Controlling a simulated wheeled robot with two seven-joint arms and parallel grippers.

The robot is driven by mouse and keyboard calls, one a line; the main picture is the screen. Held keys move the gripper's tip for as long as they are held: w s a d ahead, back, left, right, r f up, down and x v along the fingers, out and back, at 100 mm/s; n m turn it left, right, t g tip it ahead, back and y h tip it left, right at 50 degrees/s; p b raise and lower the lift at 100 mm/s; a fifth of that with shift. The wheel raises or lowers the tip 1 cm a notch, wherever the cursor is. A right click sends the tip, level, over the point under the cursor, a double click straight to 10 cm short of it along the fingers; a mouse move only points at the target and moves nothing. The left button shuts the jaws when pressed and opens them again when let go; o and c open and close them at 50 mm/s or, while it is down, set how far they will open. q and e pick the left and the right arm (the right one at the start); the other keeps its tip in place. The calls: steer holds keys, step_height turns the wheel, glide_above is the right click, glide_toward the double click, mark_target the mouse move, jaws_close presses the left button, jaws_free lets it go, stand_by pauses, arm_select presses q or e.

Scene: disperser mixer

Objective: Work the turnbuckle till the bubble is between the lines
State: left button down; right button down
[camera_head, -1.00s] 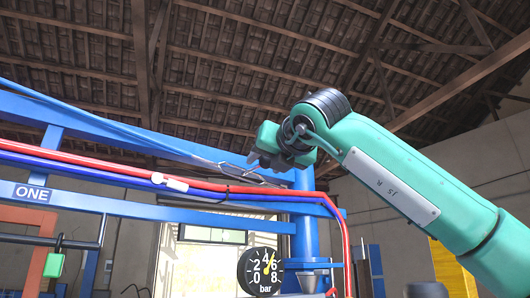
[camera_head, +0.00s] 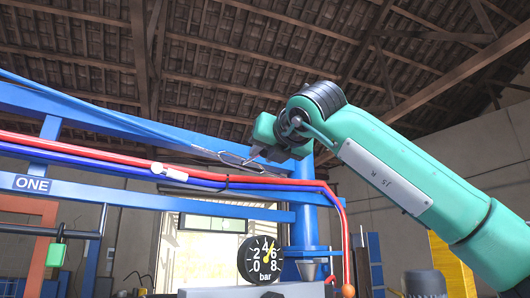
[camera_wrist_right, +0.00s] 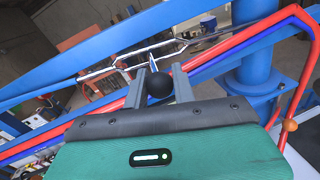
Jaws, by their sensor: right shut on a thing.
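The turnbuckle (camera_head: 236,159) is a slim metal frame in line with a thin rod along the blue beam; it also crosses the upper middle of the right wrist view (camera_wrist_right: 130,58). My right gripper (camera_head: 258,154) is at its right end. In the wrist view, the two fingers of my right gripper (camera_wrist_right: 160,80) are shut on a black ball knob (camera_wrist_right: 160,86), and a thin upright piece shows just beyond it at the turnbuckle. A small white fitting (camera_head: 170,172) sits on the red pipe; I cannot tell whether it is the level. No bubble or lines can be made out.
Red (camera_head: 90,148) and blue (camera_head: 100,166) pipes run just below the turnbuckle. A blue beam (camera_head: 90,118) slopes to a blue post (camera_head: 303,220). A black pressure gauge (camera_head: 257,260) hangs beside the post. A green padlock (camera_head: 56,254) is at left.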

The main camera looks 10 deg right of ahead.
steer(key=shift+d+r, duration=0.1)
steer(key=shift+r, duration=0.25)
steer(key=shift+w+r, duration=0.1)
steer(key=shift+r, duration=0.7)
steer(key=shift+w+r+y, duration=0.25)
steer(key=shift+r+y, duration=0.25)
steer(key=shift+r, duration=0.35)
steer(key=shift+w+r+p, duration=0.3)
steer(key=shift+r+p, duration=0.1)
steer(key=shift+r, duration=0.2)
steer(key=c, duration=1.2)
jaws_free()
steer(key=shift+o, duration=0.2)
steer(key=shift+n, duration=0.3)
steer(key=shift+f, duration=0.1)
